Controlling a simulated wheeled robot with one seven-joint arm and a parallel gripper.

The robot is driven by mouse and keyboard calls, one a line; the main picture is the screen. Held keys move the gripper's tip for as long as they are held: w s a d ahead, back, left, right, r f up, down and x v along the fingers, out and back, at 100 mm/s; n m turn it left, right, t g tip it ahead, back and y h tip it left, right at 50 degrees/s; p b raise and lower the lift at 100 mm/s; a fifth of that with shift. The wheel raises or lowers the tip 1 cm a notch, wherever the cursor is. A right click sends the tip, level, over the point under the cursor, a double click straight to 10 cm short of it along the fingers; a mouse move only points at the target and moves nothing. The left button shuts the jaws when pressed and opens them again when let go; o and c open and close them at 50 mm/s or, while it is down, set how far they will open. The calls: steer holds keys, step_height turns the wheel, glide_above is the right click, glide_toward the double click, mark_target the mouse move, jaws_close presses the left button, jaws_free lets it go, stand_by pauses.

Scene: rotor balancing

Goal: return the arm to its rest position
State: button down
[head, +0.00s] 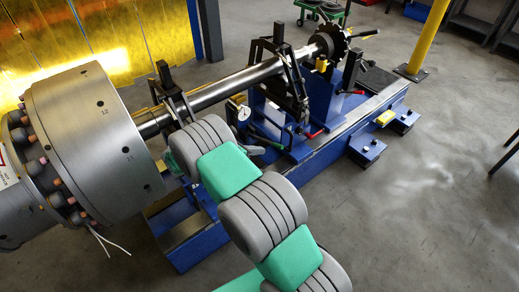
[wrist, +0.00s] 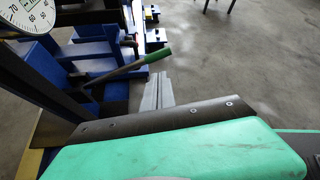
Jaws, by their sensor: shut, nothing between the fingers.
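My gripper (wrist: 158,92) shows in the wrist view as two light grey fingers pressed together, shut and empty, beyond a dark plate and a green cover of my own arm. In the head view my grey and green arm reaches from the bottom right up to the rotor stand, and I cannot make out the gripper there. A green-handled lever (wrist: 130,67) on the blue stand shows just left of and above the fingers in the wrist view; I cannot tell the gap between them.
The steel rotor shaft (head: 235,86) runs from the large grey drum (head: 95,130) across the blue balancing stand (head: 335,140). A dial gauge (head: 243,113) sits close to my arm, and its face (wrist: 28,15) fills the wrist view's top left corner. The floor (head: 430,200) at right is clear.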

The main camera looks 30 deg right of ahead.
steer(key=s+a+r+m+t+y+p, duration=0.1)
steer(key=s+a+r+m+y+p, duration=0.2)
steer(key=r, duration=0.5)
steer(key=s+a+r+m+y+p, duration=0.1)
steer(key=a+r+m+y+p, duration=0.1)
steer(key=r+m+p, duration=0.4)
steer(key=s+a+r+m+t+y+p, duration=0.1)
steer(key=s+a+r+m+y, duration=0.15)
steer(key=r, duration=0.65)
steer(key=s+a+r+m+y+p, duration=0.4)
steer(key=s+a+r+m, duration=0.5)
steer(key=s, duration=0.6)
step_height(320, 180, up, 2)
steer(key=shift+a+r+m+t+p, duration=0.1)
steer(key=shift+a+m+t+p, duration=0.25)
steer(key=shift+a+p, duration=0.65)
steer(key=shift+y, duration=0.25)
